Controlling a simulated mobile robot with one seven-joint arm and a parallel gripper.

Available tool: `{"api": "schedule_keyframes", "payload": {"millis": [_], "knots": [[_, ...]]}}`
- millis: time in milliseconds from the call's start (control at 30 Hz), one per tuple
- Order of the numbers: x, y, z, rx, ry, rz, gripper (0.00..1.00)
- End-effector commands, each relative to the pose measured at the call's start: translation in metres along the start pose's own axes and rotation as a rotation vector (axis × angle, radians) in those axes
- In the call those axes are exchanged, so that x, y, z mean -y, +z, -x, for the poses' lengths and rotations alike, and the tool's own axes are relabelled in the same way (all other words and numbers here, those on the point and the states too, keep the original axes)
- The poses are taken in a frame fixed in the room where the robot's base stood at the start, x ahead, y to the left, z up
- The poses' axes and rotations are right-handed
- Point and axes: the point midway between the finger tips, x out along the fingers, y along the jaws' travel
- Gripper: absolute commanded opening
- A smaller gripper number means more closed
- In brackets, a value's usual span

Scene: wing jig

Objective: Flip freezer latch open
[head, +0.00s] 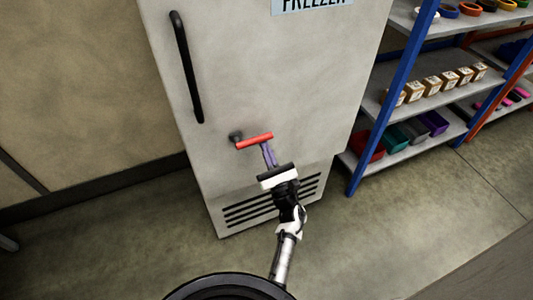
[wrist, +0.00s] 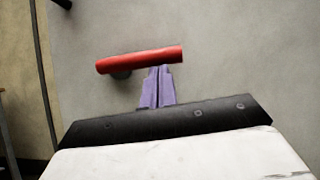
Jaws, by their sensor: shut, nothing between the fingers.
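The freezer (head: 270,75) is a tall pale grey cabinet with a FREEZER label at its top. Its latch (head: 254,140) is a red bar low on the door, lying nearly level, with a dark round pivot at its left end. In the wrist view the red latch (wrist: 140,60) spans the upper middle. My gripper (head: 266,146) has purple fingers and is shut and empty. The fingertips (wrist: 159,68) sit just under the right half of the latch, touching it or very close; I cannot tell which.
A long black door handle (head: 187,67) runs up the freezer's left side. A vent grille (head: 270,203) is at the bottom. A blue-posted shelf rack (head: 425,95) with boxes and bins stands at the right. The floor left of the freezer is clear.

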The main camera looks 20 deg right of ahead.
Motion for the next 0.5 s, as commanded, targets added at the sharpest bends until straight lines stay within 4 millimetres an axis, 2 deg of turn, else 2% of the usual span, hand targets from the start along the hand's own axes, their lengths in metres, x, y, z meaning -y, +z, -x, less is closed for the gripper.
{"api": "schedule_keyframes", "payload": {"millis": [267, 500], "knots": [[0.0023, 0.003, -0.002, 0.007, 0.043, 0.064, 0.0], [0.0061, 0.0098, -0.0068, 0.009, 0.133, 0.202, 0.0]]}}
